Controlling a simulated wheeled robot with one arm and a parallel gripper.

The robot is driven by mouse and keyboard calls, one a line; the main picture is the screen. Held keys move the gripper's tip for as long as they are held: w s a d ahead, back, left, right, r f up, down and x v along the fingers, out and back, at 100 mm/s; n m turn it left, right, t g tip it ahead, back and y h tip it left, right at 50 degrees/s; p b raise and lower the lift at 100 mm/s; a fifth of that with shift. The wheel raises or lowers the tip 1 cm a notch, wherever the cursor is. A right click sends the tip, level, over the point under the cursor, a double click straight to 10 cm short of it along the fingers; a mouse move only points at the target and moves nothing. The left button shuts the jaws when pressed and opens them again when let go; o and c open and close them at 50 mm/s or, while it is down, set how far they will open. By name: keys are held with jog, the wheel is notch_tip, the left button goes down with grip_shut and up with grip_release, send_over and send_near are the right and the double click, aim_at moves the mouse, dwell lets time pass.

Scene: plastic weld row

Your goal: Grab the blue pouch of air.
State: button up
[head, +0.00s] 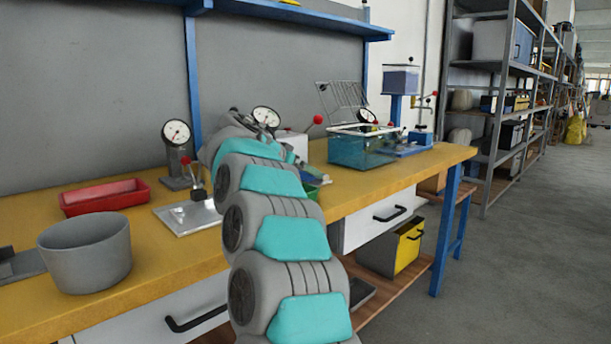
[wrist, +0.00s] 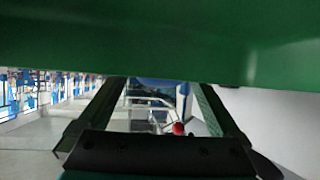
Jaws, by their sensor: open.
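I cannot clearly make out the blue pouch of air. A small blue patch (head: 318,178) shows beside a green container (head: 309,191) on the bench in the head view, mostly behind my arm. In the wrist view a blue shape (wrist: 156,86) shows between the fingertips under a large green surface (wrist: 130,38); I cannot tell whether either is the pouch. My gripper (wrist: 158,93) is open, with its two dark fingers apart and nothing visibly clamped. The green surface is very close to it and fills the top of that view. In the head view my arm hides the gripper.
The yellow bench (head: 150,255) holds a grey tub (head: 85,255), a red tray (head: 104,197), a dial gauge stand (head: 176,145), a metal-plate fixture (head: 188,216) and a clear water tank (head: 358,150). A red knob (wrist: 179,128) shows beyond the fingers. Floor on the right is clear.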

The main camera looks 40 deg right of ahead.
jog(key=c, duration=1)
jog(key=shift+r, duration=0.2)
